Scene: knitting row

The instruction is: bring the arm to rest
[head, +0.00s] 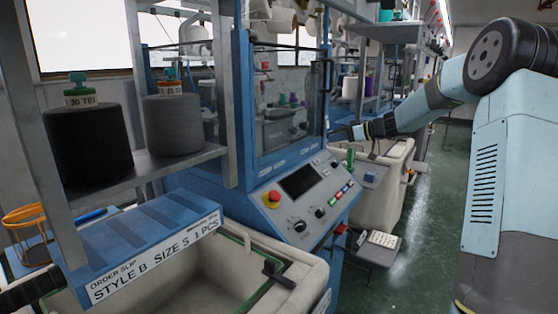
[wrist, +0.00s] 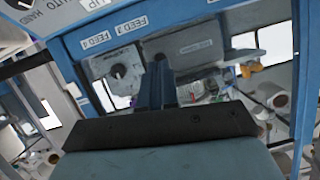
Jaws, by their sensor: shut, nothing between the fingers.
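My arm (head: 445,90) reaches from the right side of the head view toward the left, roughly level. My gripper (head: 338,134) is at its end, beside the right edge of the blue knitting machine (head: 241,110). In the head view it is small and dark, and I cannot tell whether it touches the machine. In the wrist view my gripper (wrist: 158,72) points at a blue frame with labels, its fingers together with nothing between them.
A control panel (head: 300,195) with a red stop button juts out below the machine window. A black cone (head: 88,145) and a grey cone (head: 172,125) stand on the left shelf. A bin (head: 310,275) stands in front. The green floor (head: 425,250) at right is clear.

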